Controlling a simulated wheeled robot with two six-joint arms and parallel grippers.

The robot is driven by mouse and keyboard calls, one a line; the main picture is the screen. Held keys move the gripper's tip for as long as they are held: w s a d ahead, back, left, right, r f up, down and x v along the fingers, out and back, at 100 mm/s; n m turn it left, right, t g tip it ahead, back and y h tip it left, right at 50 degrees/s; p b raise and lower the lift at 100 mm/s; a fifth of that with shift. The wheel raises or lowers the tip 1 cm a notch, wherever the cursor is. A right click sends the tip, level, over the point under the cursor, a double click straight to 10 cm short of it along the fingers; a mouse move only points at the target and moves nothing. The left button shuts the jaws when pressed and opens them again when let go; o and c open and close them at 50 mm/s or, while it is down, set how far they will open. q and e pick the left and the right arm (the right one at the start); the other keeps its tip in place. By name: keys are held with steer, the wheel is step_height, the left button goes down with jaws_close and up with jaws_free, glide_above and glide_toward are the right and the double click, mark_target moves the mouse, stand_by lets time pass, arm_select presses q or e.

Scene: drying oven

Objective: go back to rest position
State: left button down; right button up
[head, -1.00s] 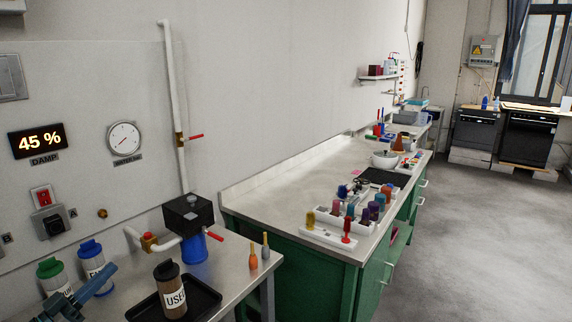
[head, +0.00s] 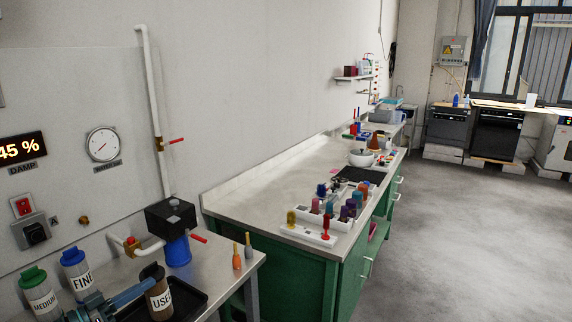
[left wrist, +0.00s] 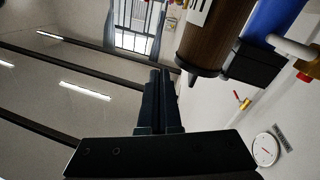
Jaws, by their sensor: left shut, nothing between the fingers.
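My left gripper (head: 138,291) shows at the bottom left of the head view, its fingers pointing right. It is shut and empty, close beside the brown bottle labelled "USE…" (head: 158,299); whether they touch cannot be told. In the left wrist view the two dark fingers (left wrist: 160,90) lie together with nothing between them, and the brown bottle (left wrist: 212,40) shows upper right. My right gripper is in neither view.
The brown bottle stands by a black tray (head: 195,297). A green-lidded bottle (head: 40,300) and a blue-lidded bottle (head: 78,275) stand left. A blue canister under a black box (head: 172,215) stands behind. A green bench (head: 240,190) extends right; open floor (head: 450,240) lies beyond.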

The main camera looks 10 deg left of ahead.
arm_select(q)
steer(key=w+d+f+m+g+h+p, duration=0.1)
steer(key=w+d+f+g+p, duration=0.3)
steer(key=d, duration=0.7)
steer(key=w+d+f+g+h, duration=0.1)
steer(key=w+d+f+g, duration=0.2)
steer(key=d+f+g, duration=0.55)
steer(key=s+d+g+y+p, duration=0.2)
steer(key=d+y, duration=0.4)
steer(key=d, duration=0.4)
steer(key=s+d+f+m+g+y+p, duration=0.1)
steer(key=s+d+y, duration=0.4)
steer(key=d, duration=0.6)
steer(key=shift+s+f+g+y+p, duration=0.2)
steer(key=shift+g+y+p, duration=0.45)
steer(key=shift+p, duration=0.5)
